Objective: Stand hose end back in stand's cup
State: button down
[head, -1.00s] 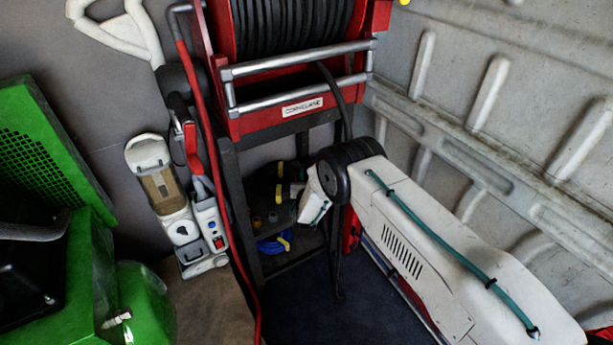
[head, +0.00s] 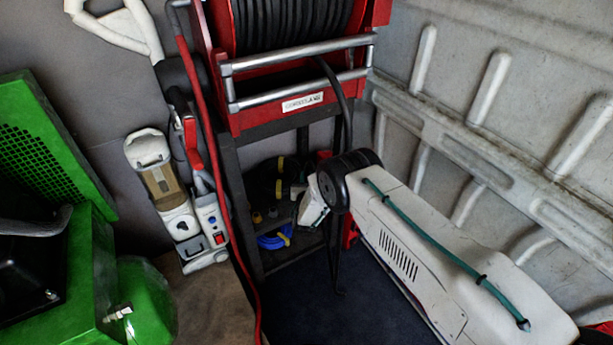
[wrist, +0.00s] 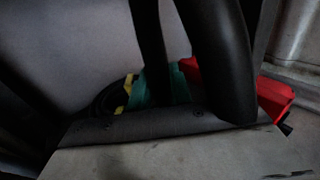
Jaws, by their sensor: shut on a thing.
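A black hose (head: 328,82) comes off the red reel and hangs down behind my arm's black joint in the head view. In the wrist view a thick black hose length (wrist: 222,55) runs down close to the camera to the dark edge of my gripper (wrist: 190,118). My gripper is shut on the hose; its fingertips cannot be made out. The stand (head: 232,185) is a dark frame under the reel, left of my arm's end. I cannot pick out its cup or the hose's free end.
The red reel housing (head: 285,112) stands above the stand. Under it lie a coiled blue hose (head: 272,241) and dark bits with yellow. A vacuum cleaner (head: 165,185) and a green machine (head: 70,270) are on the left. A ribbed wall (head: 490,130) closes the right.

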jog(key=shift+f, duration=0.9)
jog(key=c, duration=1.2)
grip_release()
jog(key=shift+f, duration=0.1)
